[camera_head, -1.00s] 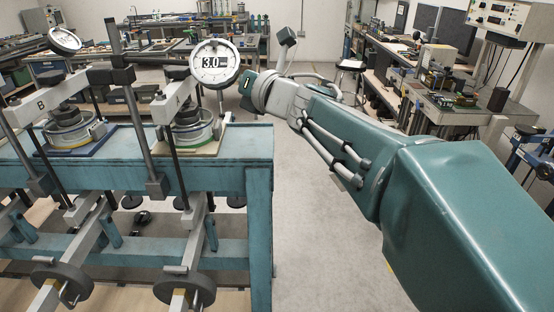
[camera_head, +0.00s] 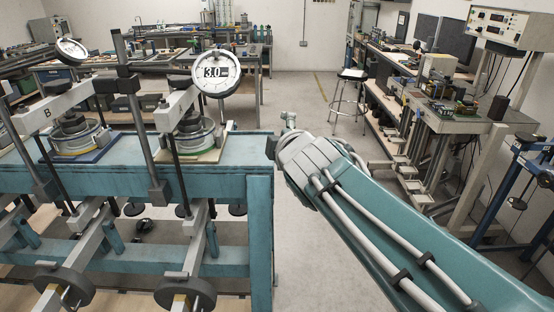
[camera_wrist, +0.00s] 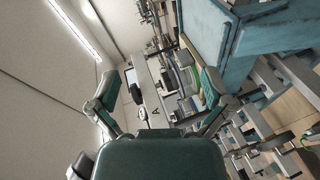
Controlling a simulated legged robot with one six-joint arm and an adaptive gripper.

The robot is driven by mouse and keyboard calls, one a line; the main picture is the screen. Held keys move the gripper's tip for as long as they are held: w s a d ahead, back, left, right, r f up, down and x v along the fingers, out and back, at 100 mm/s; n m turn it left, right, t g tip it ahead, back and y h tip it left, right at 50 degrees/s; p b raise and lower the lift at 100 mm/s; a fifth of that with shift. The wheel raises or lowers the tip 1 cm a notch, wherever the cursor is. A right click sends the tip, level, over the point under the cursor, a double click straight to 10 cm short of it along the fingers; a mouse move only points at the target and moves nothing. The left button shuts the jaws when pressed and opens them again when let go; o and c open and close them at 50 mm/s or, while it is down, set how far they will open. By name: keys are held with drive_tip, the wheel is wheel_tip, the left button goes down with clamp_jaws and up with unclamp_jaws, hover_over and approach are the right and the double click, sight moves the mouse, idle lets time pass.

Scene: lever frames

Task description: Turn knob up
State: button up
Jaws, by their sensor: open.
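Two lever frames stand on a teal bench (camera_head: 262,215) at left in the head view. The nearer frame has a round dial (camera_head: 215,73) reading 3.0 above a round cell (camera_head: 195,135). A dark round weight (camera_head: 185,293) with a small handle is on its lower lever. The frame marked B has a tilted dial (camera_head: 71,51) and a similar weight (camera_head: 65,287). I cannot tell which part is the knob. My gripper (camera_wrist: 158,85) is open and empty in the wrist view, with its fingers wide apart. In the head view it is mostly hidden beyond my forearm, right of the bench.
A stool (camera_head: 350,95) stands farther back in the aisle. A workbench (camera_head: 455,115) with instruments lines the right side, and a blue stand (camera_head: 515,190) is at the right edge. The floor (camera_head: 315,255) between the teal bench and my arm is clear.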

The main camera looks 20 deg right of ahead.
drive_tip(key=shift+s+a+f+m+g+h, duration=0.15)
drive_tip(key=shift+s+f+m+g, duration=0.4)
drive_tip(key=shift+s+f+m, duration=0.4)
drive_tip(key=shift+s+f+m+g+h, duration=0.15)
drive_tip(key=shift+s+f+m+g, duration=0.4)
drive_tip(key=shift+s+f+m, duration=0.35)
drive_tip(key=shift+w+f+m, duration=0.1)
drive_tip(key=shift+m, duration=0.15)
